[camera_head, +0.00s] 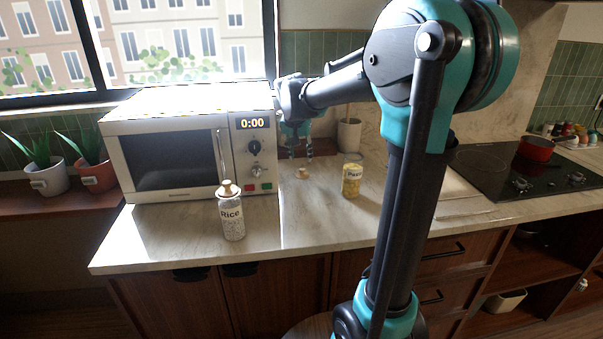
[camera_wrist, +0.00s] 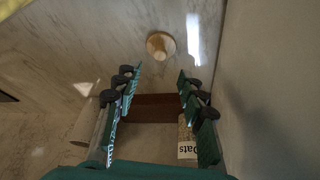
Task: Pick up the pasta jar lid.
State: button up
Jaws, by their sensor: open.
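The pasta jar (camera_head: 351,182) stands on the counter, right of centre, with no wooden lid on top. A small wooden lid (camera_head: 302,173) lies on the counter between the microwave and that jar. It also shows in the wrist view as a round tan disc (camera_wrist: 160,46), top centre. My gripper (camera_head: 301,156) points down, just behind the lid in the head view. In the wrist view its fingers (camera_wrist: 160,82) are spread wide and empty, with the lid beyond the gap between their tips. The lid's height below the fingertips is hard to tell.
The microwave (camera_head: 185,160) stands close to the left of my gripper. A rice jar (camera_head: 232,218) with a wooden lid stands at the counter's front. An oats jar (camera_wrist: 188,148) shows beneath the fingers in the wrist view. A pale canister (camera_head: 349,135) stands behind. The counter's front middle is clear.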

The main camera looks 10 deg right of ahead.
aim_at(302, 169)
jog(key=x, duration=0.6)
jog(key=shift+f, duration=0.35)
jog(key=shift+s, duration=0.1)
jog(key=shift+c, duration=0.5)
jog(key=c, duration=0.8)
jog(key=shift+c, duration=0.2)
